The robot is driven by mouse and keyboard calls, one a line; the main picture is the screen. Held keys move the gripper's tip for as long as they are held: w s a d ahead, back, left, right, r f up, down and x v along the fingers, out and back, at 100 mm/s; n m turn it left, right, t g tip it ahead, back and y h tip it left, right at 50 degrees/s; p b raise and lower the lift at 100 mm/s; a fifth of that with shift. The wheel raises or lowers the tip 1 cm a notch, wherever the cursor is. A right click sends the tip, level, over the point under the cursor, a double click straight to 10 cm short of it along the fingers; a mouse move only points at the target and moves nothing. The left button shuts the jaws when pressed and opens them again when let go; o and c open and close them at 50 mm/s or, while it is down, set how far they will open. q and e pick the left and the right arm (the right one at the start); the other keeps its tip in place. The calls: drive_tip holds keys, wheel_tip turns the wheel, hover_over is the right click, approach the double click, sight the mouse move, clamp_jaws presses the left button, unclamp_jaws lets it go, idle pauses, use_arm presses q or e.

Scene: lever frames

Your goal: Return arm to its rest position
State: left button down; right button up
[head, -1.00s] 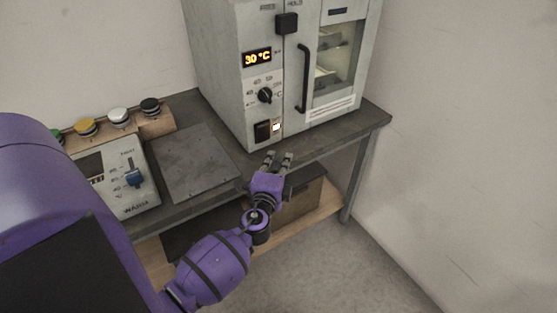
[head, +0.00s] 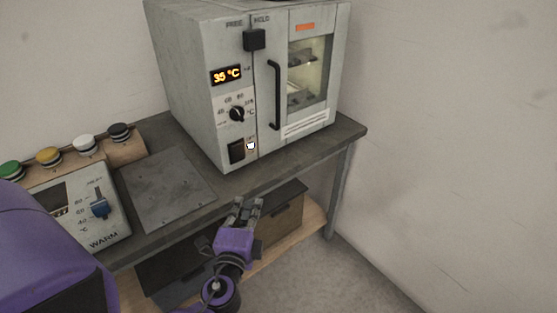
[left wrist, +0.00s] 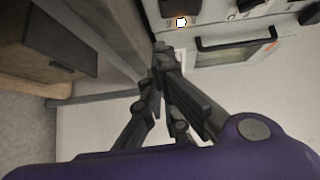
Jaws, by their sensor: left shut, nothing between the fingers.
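My left gripper (head: 247,208) is purple with grey fingers. In the head view it is in front of the table's front edge, below the oven, apart from both. Its fingers are shut with nothing between them. In the left wrist view the gripper (left wrist: 160,60) also shows, with the oven's lit white indicator (left wrist: 181,22) and door handle (left wrist: 236,43) beyond it. The grey oven (head: 190,90) stands on the table, its door closed, its display (head: 226,75) reading 35 °C. My right gripper is not in view.
The table (head: 290,150) also bears a flat grey plate (head: 165,190), a WARM control box (head: 110,225) with a blue slider, and a row of coloured buttons (head: 48,156). A brown box (head: 280,220) sits on the lower shelf. Bare floor lies at the lower right.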

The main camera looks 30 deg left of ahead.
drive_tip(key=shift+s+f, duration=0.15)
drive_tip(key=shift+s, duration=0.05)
use_arm(q)
drive_tip(key=s+d+f+n+g+h+p, duration=0.35)
drive_tip(key=s+d+f+n, duration=0.25)
drive_tip(key=s+f, duration=0.25)
drive_tip(key=s+d+f+n+g+h+p, duration=0.1)
drive_tip(key=s+d+f+n+g+p, duration=0.1)
drive_tip(key=s, duration=0.8)
drive_tip(key=s+d+f+n+g+h+p, duration=0.2)
drive_tip(key=s+d, duration=0.4)
drive_tip(key=s, duration=0.4)
drive_tip(key=n+p, duration=0.1)
drive_tip(key=n, duration=0.1)
drive_tip(key=shift+f+n, duration=0.25)
drive_tip(key=shift+n, duration=0.15)
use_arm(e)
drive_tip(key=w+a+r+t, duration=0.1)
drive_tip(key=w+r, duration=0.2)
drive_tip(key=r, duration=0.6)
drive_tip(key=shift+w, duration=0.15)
use_arm(q)
drive_tip(key=shift+s+h, duration=0.1)
drive_tip(key=shift+h, duration=0.15)
